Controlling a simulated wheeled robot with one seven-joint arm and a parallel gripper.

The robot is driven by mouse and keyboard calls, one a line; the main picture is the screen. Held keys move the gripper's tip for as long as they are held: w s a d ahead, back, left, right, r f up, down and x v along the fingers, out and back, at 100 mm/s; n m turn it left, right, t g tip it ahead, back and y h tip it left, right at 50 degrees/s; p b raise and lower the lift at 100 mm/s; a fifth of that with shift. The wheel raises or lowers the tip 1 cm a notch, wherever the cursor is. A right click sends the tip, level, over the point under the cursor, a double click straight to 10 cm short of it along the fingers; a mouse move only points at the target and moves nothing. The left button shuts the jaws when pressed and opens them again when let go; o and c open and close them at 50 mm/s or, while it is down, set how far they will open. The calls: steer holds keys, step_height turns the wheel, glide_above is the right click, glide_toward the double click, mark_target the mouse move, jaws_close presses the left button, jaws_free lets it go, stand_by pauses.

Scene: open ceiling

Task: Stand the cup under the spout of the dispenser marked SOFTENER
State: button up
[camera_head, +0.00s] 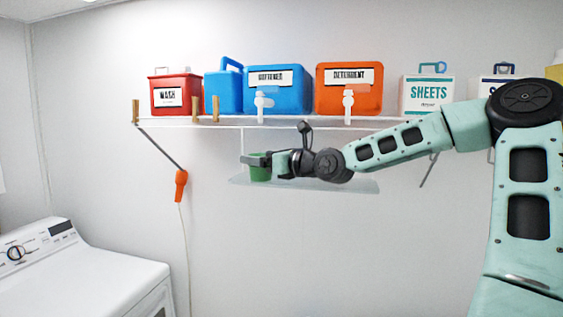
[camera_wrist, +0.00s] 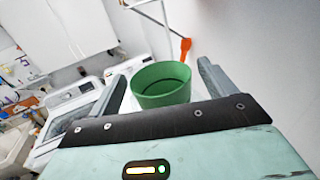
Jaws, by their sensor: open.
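The green cup (camera_head: 259,172) is upright and appears to stand on the clear hanging tray (camera_head: 340,186) below the shelf. It is roughly below the white spout (camera_head: 262,104) of the blue dispenser marked SOFTENER (camera_head: 284,96). My gripper (camera_head: 266,162) is at the cup, reaching in from the right. In the wrist view, the cup (camera_wrist: 162,84) is between the two spread fingers of my gripper (camera_wrist: 162,75), with a gap visible beside the right finger. The cup's lower part is hidden there by the gripper body.
An orange DETERGENT dispenser (camera_head: 349,92) with its own spout stands right of the blue one. A red WASH box (camera_head: 176,96) and SHEETS box (camera_head: 428,94) share the shelf (camera_head: 225,120). An orange-handled hanging tool (camera_head: 181,186) is at left, above a white washer (camera_head: 80,270).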

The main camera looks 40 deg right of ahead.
steer(key=b+v, duration=0.3)
steer(key=v, duration=0.8)
steer(key=shift+s+r, duration=0.1)
steer(key=shift+s, duration=0.05)
